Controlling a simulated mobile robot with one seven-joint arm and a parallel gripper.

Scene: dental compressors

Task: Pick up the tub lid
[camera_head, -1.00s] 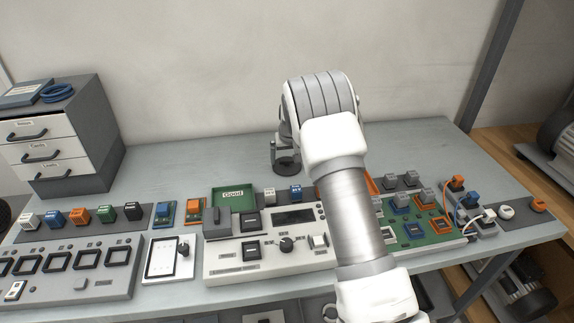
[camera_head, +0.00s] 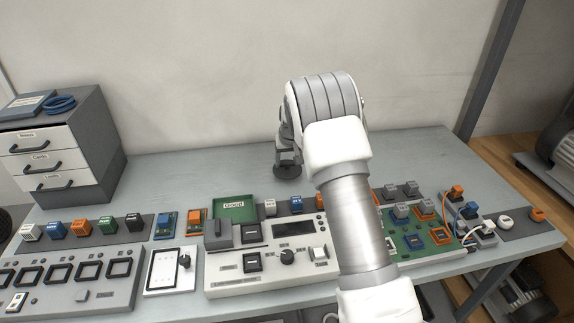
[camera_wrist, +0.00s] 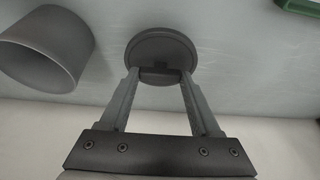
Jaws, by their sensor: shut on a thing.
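The tub lid (camera_wrist: 160,48) is a round dark grey disc with a small block-like grip on its near side. In the wrist view my gripper (camera_wrist: 160,76) has both fingertips closed on that grip. In the head view the lid (camera_head: 287,171) shows as a dark disc beneath my gripper (camera_head: 286,155), near the back of the bench, partly hidden by my arm. I cannot tell clearly whether the lid touches the bench. An open grey tub (camera_wrist: 38,50) stands to the left of the lid in the wrist view, apart from it; in the head view it is hidden.
A green tray (camera_head: 236,207) labelled Good lies front left of the lid. Control panels (camera_head: 270,262) and small coloured blocks line the bench front. A drawer cabinet (camera_head: 62,140) stands at the left. The bench between cabinet and lid is clear.

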